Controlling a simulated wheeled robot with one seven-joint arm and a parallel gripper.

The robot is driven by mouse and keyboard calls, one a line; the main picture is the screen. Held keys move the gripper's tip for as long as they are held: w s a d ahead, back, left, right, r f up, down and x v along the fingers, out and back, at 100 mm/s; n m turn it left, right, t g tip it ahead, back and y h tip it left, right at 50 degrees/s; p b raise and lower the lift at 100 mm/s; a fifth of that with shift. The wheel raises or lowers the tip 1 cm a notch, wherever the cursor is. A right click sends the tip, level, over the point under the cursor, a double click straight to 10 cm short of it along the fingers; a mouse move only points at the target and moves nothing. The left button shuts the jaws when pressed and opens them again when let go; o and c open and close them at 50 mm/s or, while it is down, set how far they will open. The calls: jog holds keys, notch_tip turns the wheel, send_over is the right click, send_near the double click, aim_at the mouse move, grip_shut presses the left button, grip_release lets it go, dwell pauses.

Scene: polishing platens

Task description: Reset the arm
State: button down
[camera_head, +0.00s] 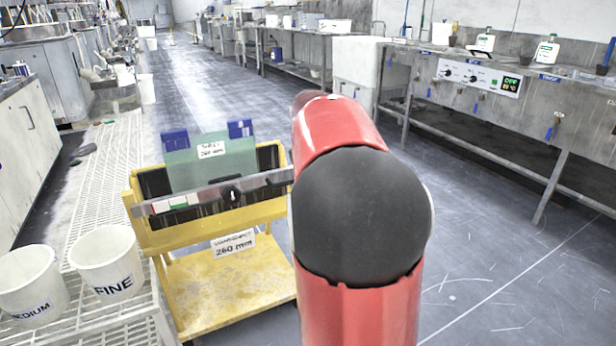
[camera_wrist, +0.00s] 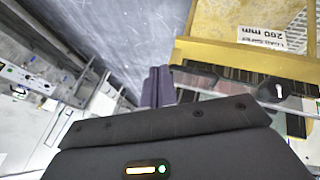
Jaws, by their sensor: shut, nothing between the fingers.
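My red arm with its dark joint cover fills the middle of the head view and hides my gripper there. In the wrist view my gripper (camera_wrist: 158,86) shows as two dark fingers side by side, shut with nothing between them. They point over the dark floor, beside the yellow cart (camera_wrist: 205,50) in that view. In the head view the yellow cart (camera_head: 215,290) stands left of my arm. It carries a greenish glass sheet (camera_head: 215,168) with a label, two blue pads (camera_head: 175,140) and a metal bar with a black knob (camera_head: 231,195).
Two white buckets, FINE (camera_head: 107,262) and MEDIUM (camera_head: 32,285), stand on a white grated platform (camera_head: 95,185) at left. A long metal bench (camera_head: 480,100) with a digital control box (camera_head: 478,77) runs along the right. Floor (camera_head: 500,270) right of my arm is clear.

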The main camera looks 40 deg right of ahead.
jog(key=s+a+t+y, duration=0.1)
jog(key=s+a, duration=0.4)
jog(key=a, duration=0.3)
jog(key=s+a+y, duration=0.2)
jog(key=s+a, duration=0.3)
jog(key=a, duration=0.3)
jog(key=s+a+f, duration=0.3)
jog(key=s+a, duration=0.3)
jog(key=s, duration=0.1)
jog(key=s+a+f+y, duration=0.1)
jog(key=s+a+f, duration=0.3)
jog(key=s+a, duration=0.2)
jog(key=shift+s+a+y, duration=0.15)
jog(key=shift+s+y, duration=0.15)
jog(key=shift+s, duration=0.2)
